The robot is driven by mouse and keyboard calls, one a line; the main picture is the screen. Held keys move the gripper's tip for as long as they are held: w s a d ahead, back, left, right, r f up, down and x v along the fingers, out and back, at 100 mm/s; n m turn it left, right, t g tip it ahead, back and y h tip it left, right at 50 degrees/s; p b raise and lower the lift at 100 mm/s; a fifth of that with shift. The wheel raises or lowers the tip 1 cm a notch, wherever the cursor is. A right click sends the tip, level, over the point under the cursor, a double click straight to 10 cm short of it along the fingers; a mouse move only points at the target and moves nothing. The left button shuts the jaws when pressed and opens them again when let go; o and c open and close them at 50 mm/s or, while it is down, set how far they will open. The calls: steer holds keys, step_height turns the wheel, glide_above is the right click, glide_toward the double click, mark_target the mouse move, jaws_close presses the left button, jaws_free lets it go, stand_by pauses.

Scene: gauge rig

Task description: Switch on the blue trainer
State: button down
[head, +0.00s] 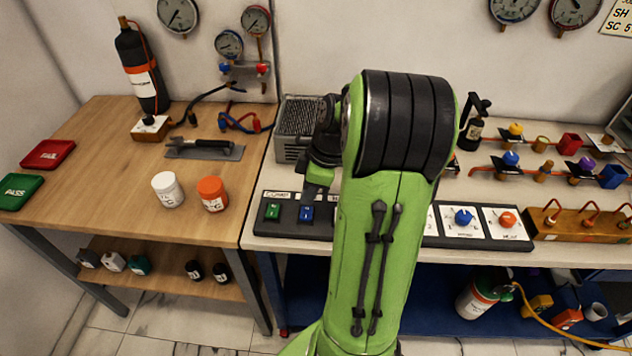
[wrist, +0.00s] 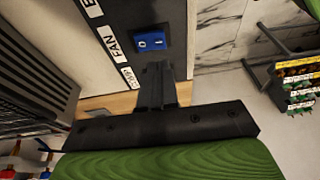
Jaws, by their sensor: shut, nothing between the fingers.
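A blue rocker switch (head: 306,212) sits on the dark panel strip (head: 285,228) at the front of the right bench, right of a green switch (head: 272,211). In the wrist view the blue switch (wrist: 151,41) carries white 0 and I marks; which side is pressed in cannot be told. My gripper (wrist: 155,70) is shut and empty, its fingertips just short of the blue switch in that view. Whether they touch it cannot be told. In the head view my arm hides the middle of the panel. No object labelled trainer is readable.
Right of my arm the panel has a blue knob (head: 464,217) and an orange knob (head: 508,219). A grey vented box (head: 298,125) stands behind the switches. White (head: 168,190) and orange (head: 212,194) jars stand on the wooden table to the left.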

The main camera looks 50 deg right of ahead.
mark_target(306, 216)
steer(key=f, duration=0.2)
steer(key=f+b, duration=0.1)
steer(key=f, duration=0.1)
steer(key=shift+s+a, duration=0.15)
steer(key=shift+a, duration=0.05)
steer(key=shift+f, duration=0.1)
steer(key=f+b, duration=0.1)
steer(key=b, duration=0.2)
steer(key=shift+a+f+t+h, duration=0.1)
steer(key=shift+t+h, duration=0.2)
steer(key=shift+h, duration=0.1)
steer(key=shift+s+a+r, duration=0.2)
steer(key=shift+s+r, duration=0.05)
steer(key=shift+r, duration=0.1)
steer(key=shift+w+d+r+p, duration=0.15)
steer(key=shift+w+d+p, duration=0.45)
steer(key=shift+d, duration=0.2)
